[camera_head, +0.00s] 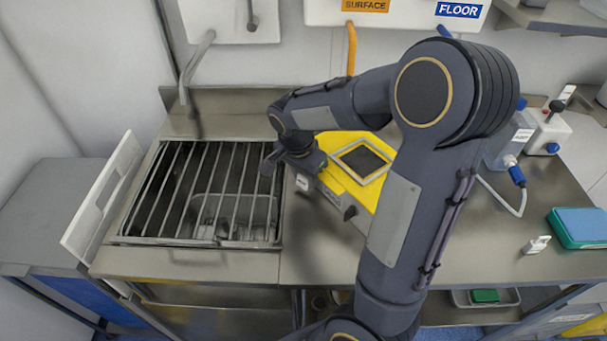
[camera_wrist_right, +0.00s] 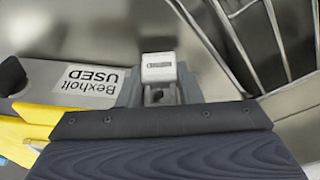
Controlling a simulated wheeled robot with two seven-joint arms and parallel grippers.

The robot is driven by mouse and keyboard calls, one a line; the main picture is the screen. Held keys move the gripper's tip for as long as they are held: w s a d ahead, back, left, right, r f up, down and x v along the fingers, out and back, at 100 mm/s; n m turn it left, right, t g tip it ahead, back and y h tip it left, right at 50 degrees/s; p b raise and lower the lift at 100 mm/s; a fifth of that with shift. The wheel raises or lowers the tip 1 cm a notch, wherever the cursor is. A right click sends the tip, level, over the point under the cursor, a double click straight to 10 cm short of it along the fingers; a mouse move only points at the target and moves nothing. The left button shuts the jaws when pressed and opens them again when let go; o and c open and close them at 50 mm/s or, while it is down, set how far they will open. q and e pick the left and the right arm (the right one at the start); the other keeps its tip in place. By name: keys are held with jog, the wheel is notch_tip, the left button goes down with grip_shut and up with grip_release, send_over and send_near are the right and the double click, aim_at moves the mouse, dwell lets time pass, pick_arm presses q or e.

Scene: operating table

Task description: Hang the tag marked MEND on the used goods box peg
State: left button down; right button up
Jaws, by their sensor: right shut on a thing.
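My right gripper (camera_head: 292,172) is shut on a small white tag (camera_head: 303,183) at the left end of the used goods box. The tag also shows between the fingers in the right wrist view (camera_wrist_right: 158,67), with a small dark marking too small to read. The box has a yellow top (camera_head: 350,150) and a grey side labelled "Bexholt USED" (camera_wrist_right: 92,80). A dark peg-like knob (camera_head: 350,212) sticks out of that grey side; it shows at the left edge of the wrist view (camera_wrist_right: 10,76). The tag is apart from the knob. My left gripper is not in view.
A sink with a metal bar grid (camera_head: 205,190) lies left of the box. Another small white tag-like piece (camera_head: 537,244) lies on the steel counter (camera_head: 450,250) at right.

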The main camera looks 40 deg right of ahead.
jog(key=o, duration=1)
jog(key=shift+o, duration=0.2)
